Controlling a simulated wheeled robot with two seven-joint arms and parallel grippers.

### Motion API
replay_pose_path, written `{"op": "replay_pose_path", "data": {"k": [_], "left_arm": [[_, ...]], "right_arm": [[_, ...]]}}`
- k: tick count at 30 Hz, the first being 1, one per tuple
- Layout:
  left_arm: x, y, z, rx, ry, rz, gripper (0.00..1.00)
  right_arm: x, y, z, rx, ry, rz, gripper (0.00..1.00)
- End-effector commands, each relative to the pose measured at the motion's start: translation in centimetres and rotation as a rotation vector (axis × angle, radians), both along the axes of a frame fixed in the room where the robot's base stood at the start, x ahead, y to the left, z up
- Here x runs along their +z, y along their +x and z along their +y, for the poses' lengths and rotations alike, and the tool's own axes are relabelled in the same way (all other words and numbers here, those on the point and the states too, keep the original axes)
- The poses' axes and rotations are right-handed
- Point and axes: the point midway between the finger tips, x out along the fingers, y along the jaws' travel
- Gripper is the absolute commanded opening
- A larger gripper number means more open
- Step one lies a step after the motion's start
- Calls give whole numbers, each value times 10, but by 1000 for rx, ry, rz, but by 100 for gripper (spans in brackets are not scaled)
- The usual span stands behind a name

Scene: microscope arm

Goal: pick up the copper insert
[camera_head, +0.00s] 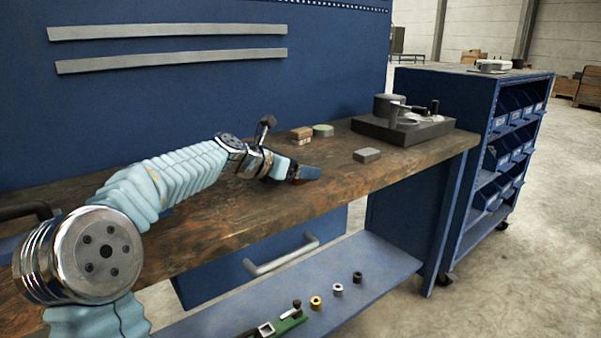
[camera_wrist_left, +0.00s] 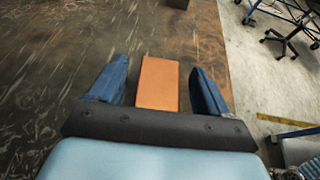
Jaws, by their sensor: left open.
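The copper insert (camera_wrist_left: 157,83) is a flat orange rectangular block. In the left wrist view it lies between the two blue fingers of my left gripper (camera_wrist_left: 160,67), with a visible gap on each side. The fingers are apart and do not appear to touch it. In the head view my left gripper (camera_head: 306,173) is low over the workbench (camera_head: 215,225), near its front edge. There the insert is mostly hidden by the fingers. How high the fingers are above the bench is hard to tell. My right gripper is in neither view.
A grey block (camera_head: 367,155) lies right of the gripper. A dark fixture plate (camera_head: 402,130) stands at the far end. Rings and a green tool (camera_head: 287,324) lie on the lower shelf (camera_head: 345,268).

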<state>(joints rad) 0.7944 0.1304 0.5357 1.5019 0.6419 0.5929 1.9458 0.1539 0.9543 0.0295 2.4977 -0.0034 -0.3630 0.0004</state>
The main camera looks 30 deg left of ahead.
Motion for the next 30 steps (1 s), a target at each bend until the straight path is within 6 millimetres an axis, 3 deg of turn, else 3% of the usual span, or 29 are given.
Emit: {"op": "replay_pose_path", "data": {"k": [3,10,25,30], "left_arm": [[-4,10,-3,-1,-1,0,78],[-5,11,-4,1,0,-1,78],[-5,11,-4,1,0,0,1],[-3,11,-4,1,1,-2,0]], "right_arm": [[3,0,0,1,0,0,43],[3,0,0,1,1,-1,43],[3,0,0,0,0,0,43],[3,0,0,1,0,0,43]]}}
